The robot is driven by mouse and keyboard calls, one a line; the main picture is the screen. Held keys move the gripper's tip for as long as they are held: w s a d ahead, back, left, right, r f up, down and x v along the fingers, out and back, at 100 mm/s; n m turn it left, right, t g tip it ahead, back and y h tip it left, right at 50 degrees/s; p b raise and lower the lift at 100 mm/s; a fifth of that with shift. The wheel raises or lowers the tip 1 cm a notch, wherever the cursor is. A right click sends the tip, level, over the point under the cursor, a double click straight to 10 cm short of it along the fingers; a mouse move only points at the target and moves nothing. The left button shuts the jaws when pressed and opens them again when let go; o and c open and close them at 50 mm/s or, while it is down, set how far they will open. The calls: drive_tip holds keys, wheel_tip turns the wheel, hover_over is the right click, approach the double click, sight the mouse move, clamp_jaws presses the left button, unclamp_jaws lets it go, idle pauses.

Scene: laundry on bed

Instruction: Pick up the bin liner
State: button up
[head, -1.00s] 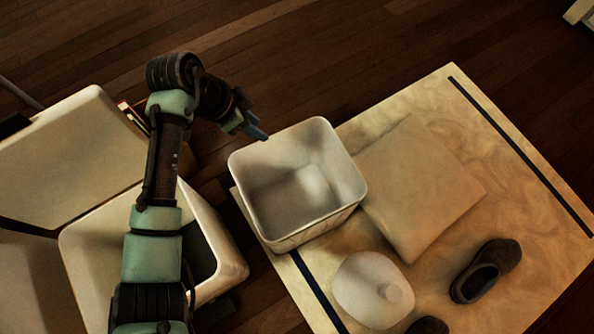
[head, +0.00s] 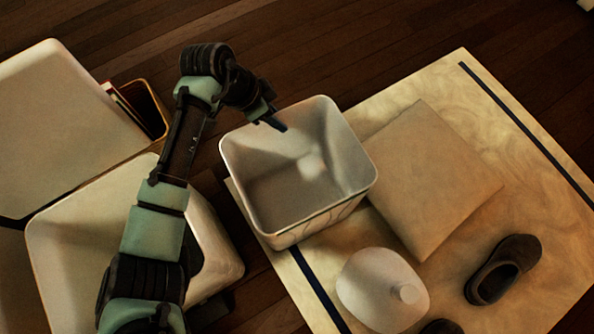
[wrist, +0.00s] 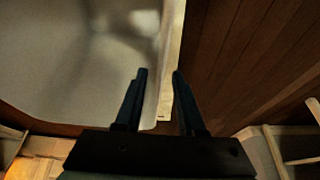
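A white open-topped rectangular bin (head: 305,225), the likeliest match for the bin liner, stands upright on the pale rug. It looks empty, with a bright patch inside; no separate bag shows in it. My gripper (head: 276,118) is at its far-left rim in the head view. In the wrist view my gripper (wrist: 158,75) is open, its two fingers apart. The bin's pale inside (wrist: 60,65) fills the left, and its edge runs up between the fingertips. I cannot tell whether the fingers touch it.
A tan flat cushion (head: 430,180) lies right of the bin. A white rounded lidded object (head: 375,290) and a dark shoe (head: 503,268) are in front on the rug (head: 480,130). A large white open container (head: 75,225) stands left. Wooden floor (head: 350,40) behind is clear.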

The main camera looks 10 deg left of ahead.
drive_tip(key=shift+b+x, duration=0.45)
drive_tip(key=shift+x, duration=0.7)
drive_tip(key=shift+f, duration=0.25)
clamp_jaws()
idle(1.0)
